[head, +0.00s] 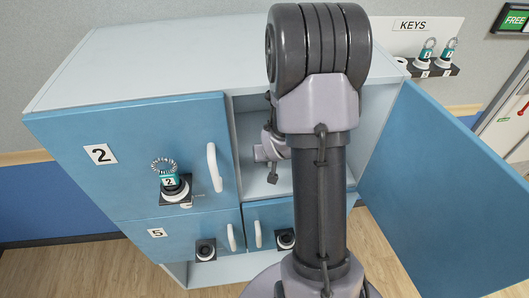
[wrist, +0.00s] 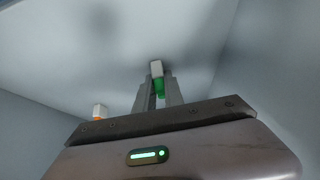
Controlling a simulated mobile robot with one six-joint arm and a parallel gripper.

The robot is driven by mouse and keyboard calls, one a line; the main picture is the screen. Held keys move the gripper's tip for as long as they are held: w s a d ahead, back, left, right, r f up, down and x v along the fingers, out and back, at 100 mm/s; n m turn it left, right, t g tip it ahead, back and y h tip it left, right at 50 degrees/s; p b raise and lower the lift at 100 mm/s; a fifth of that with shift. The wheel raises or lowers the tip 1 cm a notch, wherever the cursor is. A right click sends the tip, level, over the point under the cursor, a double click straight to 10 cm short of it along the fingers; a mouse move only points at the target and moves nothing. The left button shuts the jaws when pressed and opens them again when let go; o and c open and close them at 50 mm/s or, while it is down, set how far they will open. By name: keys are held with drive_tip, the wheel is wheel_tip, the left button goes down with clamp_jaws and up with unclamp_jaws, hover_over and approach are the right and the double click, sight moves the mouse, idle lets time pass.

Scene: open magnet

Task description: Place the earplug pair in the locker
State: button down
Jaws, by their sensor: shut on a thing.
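My gripper (wrist: 157,92) is inside an open compartment of the locker (head: 249,120). In the wrist view it is shut on a small green and white thing, which I take to be the earplug pair (wrist: 157,70). It shows between the fingers and rises just past their tips. In the head view my arm covers much of the opening, and the held thing cannot be made out. The compartment's pale walls and surfaces (wrist: 50,45) surround the gripper in the wrist view. I cannot tell whether the held thing touches a surface.
The compartment's blue door (head: 440,190) stands wide open at the right. Doors 2 (head: 130,150) and 5 (head: 185,250) are shut. A small orange and white thing (wrist: 100,112) is left of my fingers. A key rack (head: 430,68) hangs at the back right.

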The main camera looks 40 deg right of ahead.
drive_tip(key=shift+w, duration=0.3)
drive_tip(key=shift+s+f, duration=0.15)
drive_tip(key=shift+s, duration=0.15)
drive_tip(key=c, duration=1.4)
unclamp_jaws()
drive_tip(key=shift+w, duration=0.15)
drive_tip(key=shift+c, duration=0.2)
drive_tip(key=shift+r, duration=0.25)
drive_tip(key=p+v, duration=0.4)
drive_tip(key=v, duration=0.8)
